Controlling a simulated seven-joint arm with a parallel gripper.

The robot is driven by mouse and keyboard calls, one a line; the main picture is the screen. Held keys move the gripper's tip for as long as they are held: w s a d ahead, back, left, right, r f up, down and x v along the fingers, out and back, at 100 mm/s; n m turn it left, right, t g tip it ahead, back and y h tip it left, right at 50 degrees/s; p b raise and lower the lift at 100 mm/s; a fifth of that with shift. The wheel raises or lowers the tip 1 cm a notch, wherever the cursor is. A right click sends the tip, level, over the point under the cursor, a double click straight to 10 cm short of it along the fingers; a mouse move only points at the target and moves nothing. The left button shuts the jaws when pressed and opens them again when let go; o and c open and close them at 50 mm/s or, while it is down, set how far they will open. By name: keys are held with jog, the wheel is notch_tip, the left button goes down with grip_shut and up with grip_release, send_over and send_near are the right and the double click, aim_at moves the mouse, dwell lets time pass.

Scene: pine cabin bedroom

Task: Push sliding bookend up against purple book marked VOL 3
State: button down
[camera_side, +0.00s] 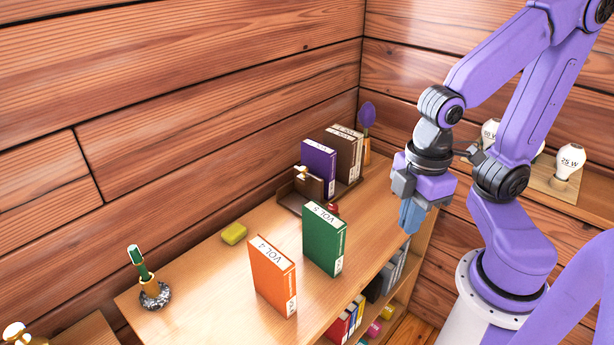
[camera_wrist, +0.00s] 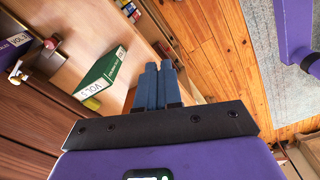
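The purple book (camera_side: 318,160) stands upright in a low wooden rack (camera_side: 287,197) on the shelf top, beside brown books. It shows at the left edge of the wrist view (camera_wrist: 14,46). The sliding bookend (camera_side: 309,187), a small brown block with a brass knob, stands in the rack on the near side of the purple book. I cannot tell whether they touch. A red knob (camera_side: 333,208) sits at the rack's right end. My gripper (camera_side: 411,222) is in the air right of the rack, pointing down. Its blue fingers (camera_wrist: 158,72) are together with nothing between them.
A green book (camera_side: 324,239) and an orange book (camera_side: 273,277) stand upright on the shelf top nearer the camera. A yellow block (camera_side: 234,233) lies left of the rack. A pen holder (camera_side: 154,294) is at the left. Light bulbs (camera_side: 569,161) stand on a board behind my arm.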

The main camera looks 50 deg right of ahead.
jog(key=w+a+n+h, duration=0.1)
jog(key=w+n, duration=0.1)
jog(key=w, duration=0.8)
jog(key=w+a+n, duration=0.2)
jog(key=w, duration=0.8)
jog(key=w+d+f+n+h, duration=0.1)
jog(key=w+d+f+n, duration=0.1)
jog(key=w+d, duration=0.35)
jog(key=w+d+f+n+h, duration=0.1)
jog(key=w+d+n, duration=0.1)
jog(key=w, duration=0.7)
jog(key=w+d+f, duration=0.2)
jog(key=d+f, duration=0.4)
jog(key=f, duration=0.3)
jog(key=shift+d+t, duration=0.2)
jog(key=shift+t, duration=0.1)
jog(key=shift+w, duration=0.1)
